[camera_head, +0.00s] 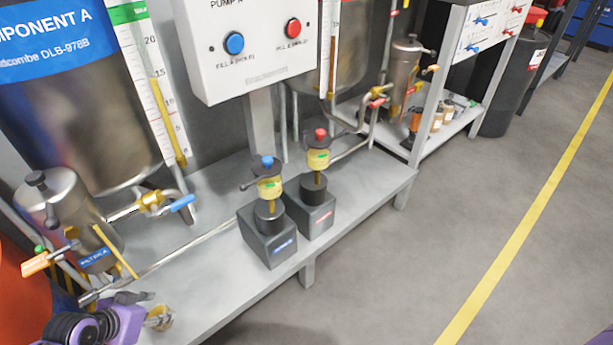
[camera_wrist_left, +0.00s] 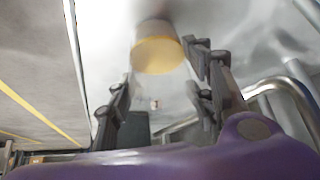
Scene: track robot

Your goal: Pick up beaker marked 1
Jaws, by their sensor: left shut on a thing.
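My left gripper (camera_head: 148,308), on its purple wrist, is at the lower left of the head view, over the near left end of the grey bench (camera_head: 205,317). It is shut on a small clear beaker (camera_head: 160,319) with yellowish contents. In the left wrist view the beaker (camera_wrist_left: 157,52) shows between and beyond the dark fingers of the gripper (camera_wrist_left: 160,70). No number can be read on the beaker. I cannot tell whether it touches the bench. My right gripper does not show.
Two dark pump blocks, with a blue knob (camera_head: 267,162) and a red knob (camera_head: 320,134), stand mid-bench. A metal filter (camera_head: 60,200) with a valve and a thin pipe (camera_head: 190,246) are close to the left arm. The floor (camera_head: 410,265) at right is clear.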

